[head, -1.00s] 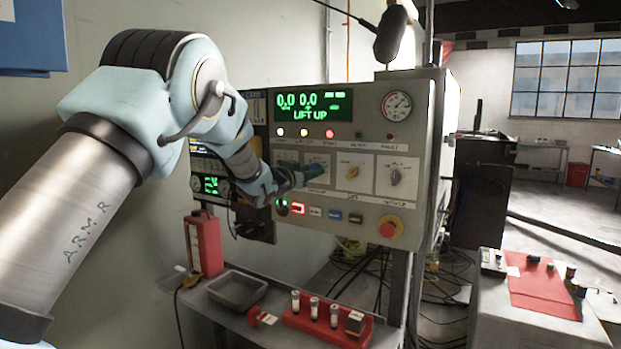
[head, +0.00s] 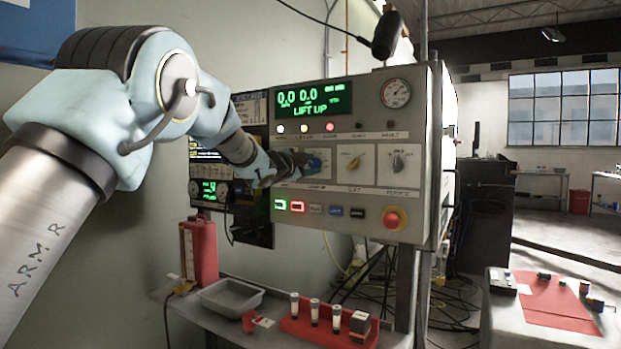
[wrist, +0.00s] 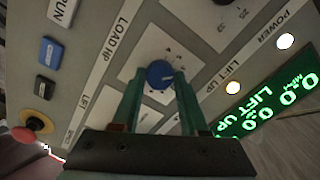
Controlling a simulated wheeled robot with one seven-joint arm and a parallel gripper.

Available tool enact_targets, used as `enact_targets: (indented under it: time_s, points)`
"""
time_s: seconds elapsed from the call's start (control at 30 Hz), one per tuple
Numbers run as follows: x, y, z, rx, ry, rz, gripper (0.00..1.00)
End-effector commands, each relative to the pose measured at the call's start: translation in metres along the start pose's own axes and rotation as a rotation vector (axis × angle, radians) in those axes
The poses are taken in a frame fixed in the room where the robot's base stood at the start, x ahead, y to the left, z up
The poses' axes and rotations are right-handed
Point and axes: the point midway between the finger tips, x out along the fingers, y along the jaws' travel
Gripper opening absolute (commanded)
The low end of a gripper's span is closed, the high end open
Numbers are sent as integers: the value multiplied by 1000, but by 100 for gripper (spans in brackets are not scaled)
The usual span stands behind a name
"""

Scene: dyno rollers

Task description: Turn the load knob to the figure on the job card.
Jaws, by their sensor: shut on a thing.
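The control panel (head: 405,215) has a row of three knob plates. My gripper (head: 300,161) is at the leftmost plate and covers most of it in the head view. In the wrist view, my gripper (wrist: 160,80) has its green fingers on either side of a round blue knob (wrist: 159,72) and is shut on it. This knob is on a white plate beside the printed words LOAD HP (wrist: 118,45). Marks around the knob are too small to read, and its pointer cannot be made out. I cannot pick out the job card.
The green display (head: 313,103) reads 0.0 0.0 and LIFT UP. Below are a row of buttons and a red stop button (head: 394,218). A shelf (head: 220,327) holds a tray and a red rack.

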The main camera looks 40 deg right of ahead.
Motion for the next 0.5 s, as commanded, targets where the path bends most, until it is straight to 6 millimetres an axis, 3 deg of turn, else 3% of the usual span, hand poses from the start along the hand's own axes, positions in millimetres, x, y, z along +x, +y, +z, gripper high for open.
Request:
enact_targets:
  time_s: [0.5]
  points:
    - [0,4,2,492,0,-1,0]
